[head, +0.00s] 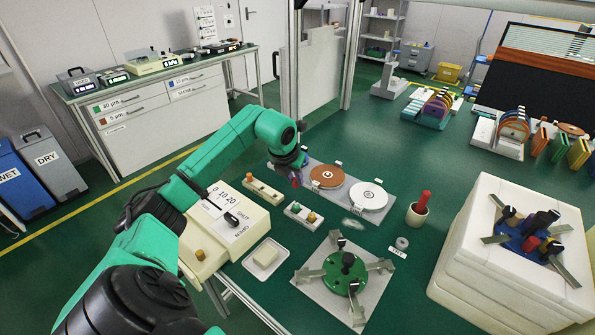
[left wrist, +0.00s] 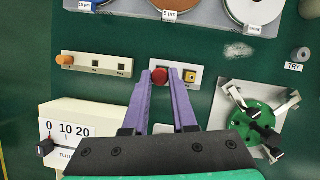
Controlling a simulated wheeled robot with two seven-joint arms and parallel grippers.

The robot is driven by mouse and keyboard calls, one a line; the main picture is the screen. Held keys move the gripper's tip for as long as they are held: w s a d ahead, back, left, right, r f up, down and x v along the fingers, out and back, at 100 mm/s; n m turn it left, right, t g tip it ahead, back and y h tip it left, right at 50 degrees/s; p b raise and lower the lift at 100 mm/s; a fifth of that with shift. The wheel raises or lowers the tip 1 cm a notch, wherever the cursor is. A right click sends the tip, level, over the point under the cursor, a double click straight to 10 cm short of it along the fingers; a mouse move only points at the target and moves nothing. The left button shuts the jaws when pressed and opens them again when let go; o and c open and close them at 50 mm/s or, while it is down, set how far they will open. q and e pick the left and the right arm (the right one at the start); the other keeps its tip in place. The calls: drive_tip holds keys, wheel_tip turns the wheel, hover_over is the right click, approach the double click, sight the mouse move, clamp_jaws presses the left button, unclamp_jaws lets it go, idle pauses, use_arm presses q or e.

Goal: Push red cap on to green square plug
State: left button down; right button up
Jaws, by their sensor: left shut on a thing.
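My left gripper (left wrist: 160,82) has purple fingers, shut on the red cap (left wrist: 160,75) at their tips. In the head view this gripper (head: 295,182) hangs above and behind a small white plate (head: 303,215), apart from it. The green plug (head: 296,208) stands at the plate's left end, with a yellow plug (head: 311,217) to its right. In the left wrist view the cap lies over the plate's left part and the green plug is hidden; the yellow plug (left wrist: 190,76) shows beside the fingers. My right gripper is not in view.
A longer plate with an orange peg (head: 249,177) lies to the left. Lapping discs (head: 326,176) stand behind. A green fixture (head: 346,272) with metal arms sits in front, and a white tray (head: 266,259) is front left. A cup with a red rod (head: 419,211) stands right.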

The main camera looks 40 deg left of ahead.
use_arm(q)
drive_tip(key=shift+s, duration=0.1)
drive_tip(key=shift+f, duration=0.1)
drive_tip(key=b, duration=0.4)
hover_over(295, 207)
wheel_tip(295, 207, down, 6)
drive_tip(key=shift+r, duration=0.1)
idle(0.4)
drive_tip(key=shift+f+b, duration=1.1)
drive_tip(key=shift+f, duration=0.1)
idle(0.6)
drive_tip(key=c, duration=0.6)
unclamp_jaws()
drive_tip(key=shift+c, duration=0.2)
drive_tip(key=shift+r, duration=0.1)
